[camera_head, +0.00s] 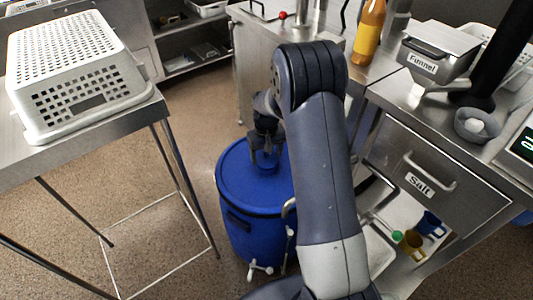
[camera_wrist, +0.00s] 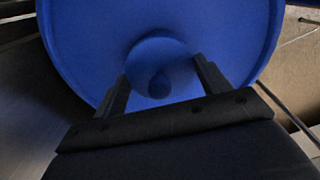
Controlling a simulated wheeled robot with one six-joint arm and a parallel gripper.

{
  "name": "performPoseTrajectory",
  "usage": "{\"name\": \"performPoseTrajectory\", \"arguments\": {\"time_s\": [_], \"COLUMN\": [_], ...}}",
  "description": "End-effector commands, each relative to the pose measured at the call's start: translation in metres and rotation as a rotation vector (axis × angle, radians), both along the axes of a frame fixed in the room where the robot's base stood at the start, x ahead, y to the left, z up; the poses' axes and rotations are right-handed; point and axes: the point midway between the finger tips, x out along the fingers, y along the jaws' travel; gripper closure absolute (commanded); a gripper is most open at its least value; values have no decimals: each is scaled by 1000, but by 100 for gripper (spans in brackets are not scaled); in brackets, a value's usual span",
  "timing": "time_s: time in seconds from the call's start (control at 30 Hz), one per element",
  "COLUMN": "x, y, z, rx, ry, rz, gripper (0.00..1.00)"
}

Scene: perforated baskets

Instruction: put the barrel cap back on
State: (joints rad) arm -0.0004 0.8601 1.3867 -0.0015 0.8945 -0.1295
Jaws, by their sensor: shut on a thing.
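The blue barrel (camera_head: 243,238) stands upright on the floor between the left table and the right counter. Its wide round blue cap (camera_head: 245,190) covers the top; I cannot tell whether it is fully seated. In the wrist view the cap (camera_wrist: 85,45) fills the upper middle, with a round blue knob (camera_wrist: 158,52) at its centre. My gripper (camera_head: 266,160) reaches down over the cap. In the wrist view its two dark fingers (camera_wrist: 160,80) are on either side of the knob, shut on it. My arm hides the barrel's right side.
A white perforated basket (camera_head: 85,112) sits upside down on the steel table at left. At right, the counter holds an orange bottle (camera_head: 369,32), a funnel box (camera_head: 433,50) and a grey bowl (camera_head: 477,125). A salt drawer (camera_head: 432,172) is below. Floor left of the barrel is clear.

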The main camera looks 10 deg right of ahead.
Motion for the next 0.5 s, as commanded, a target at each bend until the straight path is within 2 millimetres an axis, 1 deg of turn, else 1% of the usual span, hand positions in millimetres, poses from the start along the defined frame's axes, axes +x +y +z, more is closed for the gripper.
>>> {"name": "performPoseTrajectory", "arguments": {"time_s": [0.43,0.47,0.5], "x": [0,0,0], "y": [0,0,0], "z": [0,0,0], "rx": [0,0,0], "ry": [0,0,0], "rz": [0,0,0], "gripper": [51,28,25]}}
